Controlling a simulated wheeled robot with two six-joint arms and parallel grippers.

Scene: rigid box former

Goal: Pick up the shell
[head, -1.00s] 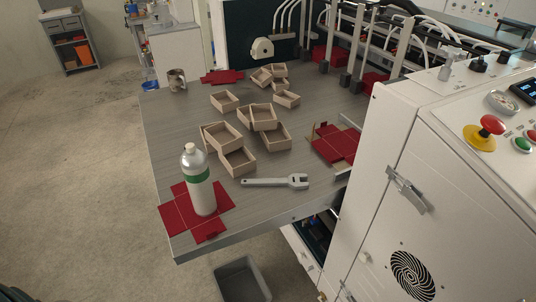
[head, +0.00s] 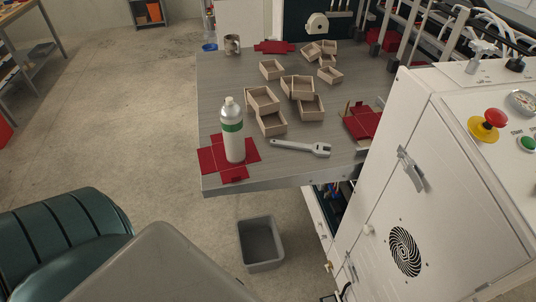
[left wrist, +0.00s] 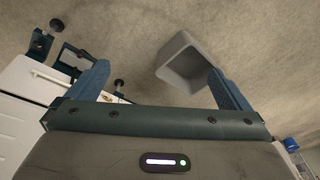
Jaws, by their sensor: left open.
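Several tan open box shells sit in a loose cluster on the grey table (head: 218,85). One shell stands at the front (head: 271,124), with others behind and beside it, some stacked or leaning; I cannot tell which one the task means. Flat red cut sheets lie nearby, one under the bottle (head: 210,160) and one at the right (head: 364,122). My left gripper (left wrist: 158,70) shows in the left wrist view with its two blue fingers wide apart and nothing between them. It is away from the shells, which are not in that view. My right gripper is not in view.
A bottle with a green band (head: 233,135) stands at the table's front left. A wrench (head: 300,147) lies near the front edge. A metal mug (head: 232,44) is at the back. A grey bin (head: 260,243) stands on the floor.

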